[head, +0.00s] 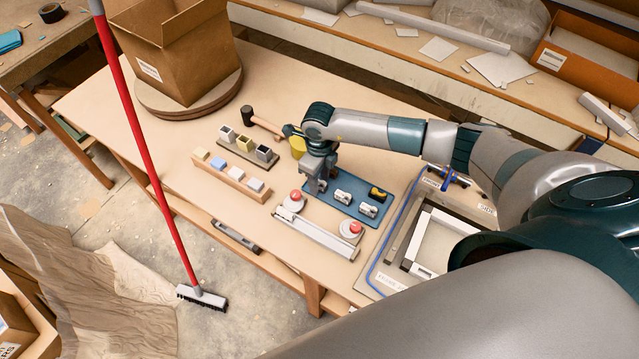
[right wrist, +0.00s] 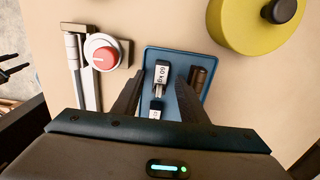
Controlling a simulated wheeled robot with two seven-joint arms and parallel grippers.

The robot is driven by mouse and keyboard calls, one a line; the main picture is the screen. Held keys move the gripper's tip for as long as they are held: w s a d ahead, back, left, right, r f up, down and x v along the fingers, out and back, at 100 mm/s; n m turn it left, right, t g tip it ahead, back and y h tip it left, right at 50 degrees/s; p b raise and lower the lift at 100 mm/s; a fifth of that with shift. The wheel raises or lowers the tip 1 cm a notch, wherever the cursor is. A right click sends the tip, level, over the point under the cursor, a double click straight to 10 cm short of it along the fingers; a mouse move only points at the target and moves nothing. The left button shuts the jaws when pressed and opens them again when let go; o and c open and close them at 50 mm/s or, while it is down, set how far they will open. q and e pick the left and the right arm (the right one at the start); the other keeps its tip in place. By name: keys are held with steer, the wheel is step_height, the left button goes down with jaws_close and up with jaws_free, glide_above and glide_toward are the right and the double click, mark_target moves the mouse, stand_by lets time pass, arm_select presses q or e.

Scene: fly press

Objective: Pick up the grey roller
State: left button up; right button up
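My right gripper (head: 316,187) is over the left end of a blue tray (head: 333,210). In the right wrist view its two dark fingers (right wrist: 160,95) stand apart, with no object gripped. Between them, on the tray, lies a small grey piece (right wrist: 161,77) with a white "60 kg" tag. It looks like a roller, but I cannot tell for sure. A second tagged piece (right wrist: 155,108) is below it, and a brown cylinder (right wrist: 200,78) lies to the right. The head view shows tagged grey-white pieces (head: 343,196) and a yellow-black piece (head: 377,193) on the tray. My left gripper is not identifiable.
A silver bar assembly (head: 318,235) with red knobs (head: 296,195) lies in front of the tray. A block rack (head: 232,178), mallet (head: 262,122) and cardboard box (head: 180,50) stand left.

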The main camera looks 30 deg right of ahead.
steer(key=shift+c, duration=0.3)
jaws_close()
steer(key=shift+r, duration=0.15)
steer(key=shift+w+r+b, duration=0.1)
steer(key=shift+r+b, duration=0.4)
step_height(320, 180, up, 2)
steer(key=shift+r+b, duration=0.1)
steer(key=shift+b, duration=0.6)
steer(key=s+d+r+b, duration=0.4)
steer(key=s+d+r, duration=0.3)
steer(key=s, duration=0.2)
steer(key=shift+s+r+b, duration=0.2)
steer(key=shift+r+b, duration=0.1)
